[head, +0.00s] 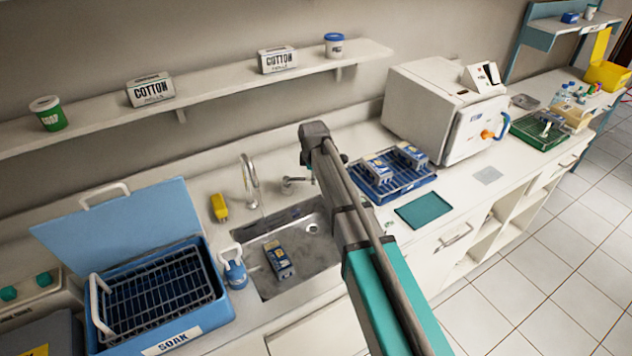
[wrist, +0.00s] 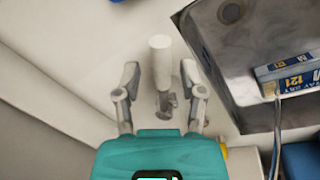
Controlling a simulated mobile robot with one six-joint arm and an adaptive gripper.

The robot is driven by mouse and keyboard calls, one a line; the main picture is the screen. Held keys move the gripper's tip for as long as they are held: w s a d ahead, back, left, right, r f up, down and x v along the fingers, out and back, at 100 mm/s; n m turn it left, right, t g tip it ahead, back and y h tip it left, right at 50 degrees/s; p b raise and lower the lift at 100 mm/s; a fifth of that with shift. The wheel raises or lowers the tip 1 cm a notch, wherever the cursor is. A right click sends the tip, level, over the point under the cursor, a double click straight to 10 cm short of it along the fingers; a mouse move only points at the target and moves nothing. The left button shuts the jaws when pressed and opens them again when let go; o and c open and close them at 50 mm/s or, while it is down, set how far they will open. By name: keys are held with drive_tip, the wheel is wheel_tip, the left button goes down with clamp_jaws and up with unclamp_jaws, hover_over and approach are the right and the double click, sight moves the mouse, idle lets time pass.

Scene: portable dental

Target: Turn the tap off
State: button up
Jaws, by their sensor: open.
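The tap's curved metal spout (head: 250,180) rises behind the sink in the head view. To its right a pale grey tap handle (head: 292,185) stands on the counter. In the wrist view the handle (wrist: 161,60) shows as a pale cylinder with a darker joint below it. My gripper (wrist: 160,75) is open, with one finger on each side of the handle in that view. I see gaps between the handle and both fingers. In the head view my arm hides most of the gripper.
The sink (head: 300,284) holds a blue-labelled box (head: 278,259). A blue rack (head: 402,188) with boxes lies to the right, before the white sterilizer (head: 425,110).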

drive_tip(key=shift+w+f, duration=0.1)
drive_tip(key=shift+f, duration=0.35)
clamp_jaws()
drive_tip(key=shift+d, duration=0.15)
idle(0.3)
